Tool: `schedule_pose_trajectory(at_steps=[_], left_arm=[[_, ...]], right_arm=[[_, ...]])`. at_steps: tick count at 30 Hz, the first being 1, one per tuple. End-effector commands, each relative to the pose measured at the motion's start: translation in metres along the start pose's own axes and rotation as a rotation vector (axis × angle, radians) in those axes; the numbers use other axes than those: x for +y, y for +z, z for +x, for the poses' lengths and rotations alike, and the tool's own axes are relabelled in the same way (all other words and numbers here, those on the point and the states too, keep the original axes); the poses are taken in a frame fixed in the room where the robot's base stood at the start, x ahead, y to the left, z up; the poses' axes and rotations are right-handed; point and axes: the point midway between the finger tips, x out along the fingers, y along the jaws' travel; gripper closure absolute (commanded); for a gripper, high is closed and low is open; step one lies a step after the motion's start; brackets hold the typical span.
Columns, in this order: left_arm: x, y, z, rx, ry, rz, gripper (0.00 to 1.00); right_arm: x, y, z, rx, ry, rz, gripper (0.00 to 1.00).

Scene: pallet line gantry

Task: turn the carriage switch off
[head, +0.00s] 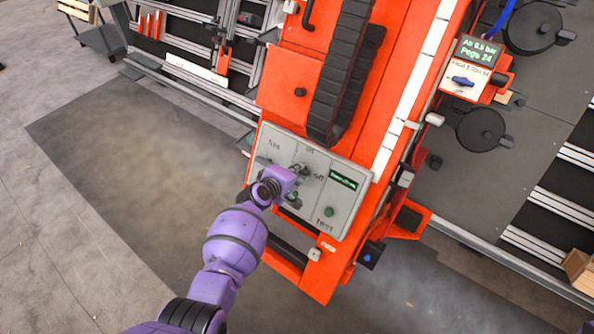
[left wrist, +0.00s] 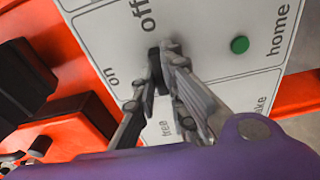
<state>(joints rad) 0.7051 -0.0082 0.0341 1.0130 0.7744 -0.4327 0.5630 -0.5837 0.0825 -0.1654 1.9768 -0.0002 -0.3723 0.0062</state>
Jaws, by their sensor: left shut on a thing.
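The carriage switch (left wrist: 153,72) is a dark knob on a light grey panel, with the labels "on" and "off" beside it in the left wrist view. My left gripper (left wrist: 163,62) is shut on this switch, one finger on each side. The fingers hide part of the knob, so I cannot tell which label it points at. In the head view my left gripper (head: 302,171) is at the grey control panel (head: 346,206), on the lower end of the orange carriage (head: 405,62). My right gripper is not in view.
A green button (left wrist: 239,44) sits near the label "home" on the same panel. A black cable chain (head: 340,75) hangs above the panel. At the upper right is another box with a blue knob (head: 461,81). The floor left of the carriage is clear.

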Motion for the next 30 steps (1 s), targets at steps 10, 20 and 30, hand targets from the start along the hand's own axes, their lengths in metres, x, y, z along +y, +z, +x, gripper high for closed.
schedule_pose_trajectory(at_steps=[10, 20, 30], left_arm=[[-0.0005, 0.0008, 0.0001, -0.002, -0.007, -0.069, 1.00], [-0.0009, 0.0008, 0.0002, -0.001, -0.008, -0.074, 1.00], [-0.0005, 0.0003, 0.0001, -0.001, -0.007, -0.071, 0.70]], right_arm=[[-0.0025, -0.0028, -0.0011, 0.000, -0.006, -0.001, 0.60], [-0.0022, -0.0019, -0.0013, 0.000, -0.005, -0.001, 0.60], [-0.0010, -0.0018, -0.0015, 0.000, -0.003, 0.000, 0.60]])
